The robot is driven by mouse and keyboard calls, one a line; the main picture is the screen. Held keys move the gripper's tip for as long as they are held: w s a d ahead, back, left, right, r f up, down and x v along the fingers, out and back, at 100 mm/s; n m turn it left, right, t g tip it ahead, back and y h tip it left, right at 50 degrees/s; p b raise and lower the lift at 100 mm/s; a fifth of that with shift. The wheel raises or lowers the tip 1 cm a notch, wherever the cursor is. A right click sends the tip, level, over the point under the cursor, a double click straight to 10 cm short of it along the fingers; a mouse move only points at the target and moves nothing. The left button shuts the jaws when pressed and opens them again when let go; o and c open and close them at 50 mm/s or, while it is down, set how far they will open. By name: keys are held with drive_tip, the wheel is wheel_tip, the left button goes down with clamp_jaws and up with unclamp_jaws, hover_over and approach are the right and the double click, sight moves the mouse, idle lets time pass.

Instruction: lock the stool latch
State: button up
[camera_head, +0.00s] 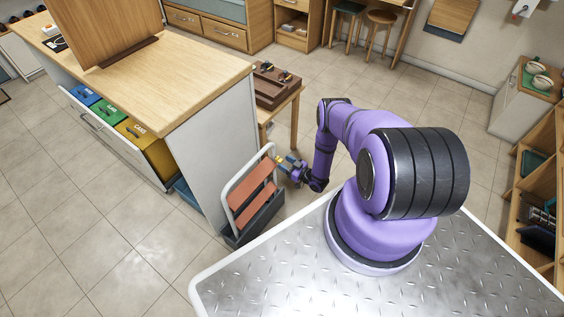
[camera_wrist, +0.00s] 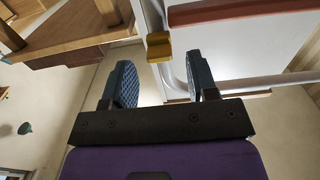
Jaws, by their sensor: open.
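The step stool (camera_head: 252,197) has a white tube frame and terracotta treads. It stands by the end panel of the wooden-topped cabinet, its foot in a dark grey holder. The latch (camera_wrist: 159,46) is a small yellow block on the stool's white frame in the wrist view. Whether it is locked I cannot tell. My gripper (camera_head: 288,164) is beside the stool's upper right side in the head view. In the wrist view my gripper (camera_wrist: 160,78) is open, blue pads apart, with the latch ahead of the gap. I see no contact with the latch.
The wooden-topped cabinet (camera_head: 196,62) has an open drawer (camera_head: 104,133) with blue, green and yellow boxes. A small wooden table (camera_head: 289,97) with a brown tray stands behind the stool. Tiled floor (camera_head: 130,265) is clear at the left front.

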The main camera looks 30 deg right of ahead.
sight(282, 161)
drive_tip(key=shift+x, duration=1.15)
clamp_jaws()
drive_tip(key=shift+r, duration=1.7)
unclamp_jaws()
drive_tip(key=v, duration=1)
drive_tip(key=shift+s, duration=0.4)
